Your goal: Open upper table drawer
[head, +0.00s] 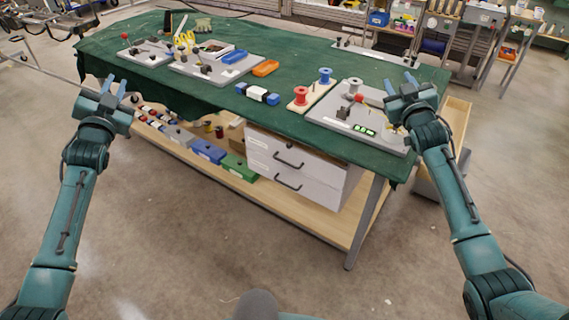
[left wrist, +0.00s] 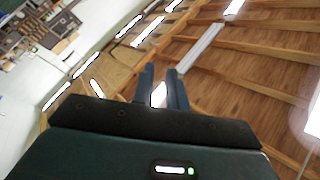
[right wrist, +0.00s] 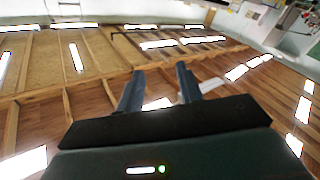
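A white drawer unit with two drawers hangs under the green-covered table (head: 215,97). The upper drawer (head: 262,148) appears closed, with a dark curved handle (head: 288,161) on its front. The lower drawer (head: 262,170) is below it with a similar handle (head: 288,184). My left gripper (head: 112,84) is open and empty, raised near the table's left front corner, well away from the drawers. My right gripper (head: 399,80) is open and empty, raised by the table's right end. The left wrist view (left wrist: 160,72) and right wrist view (right wrist: 160,70) show spread fingers against the ceiling.
The tabletop holds red and blue spools (head: 325,76), a grey device with a green display (head: 364,130) and an orange tray (head: 265,68). Blue and green bins (head: 240,167) sit on the lower shelf. The floor before the table is clear.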

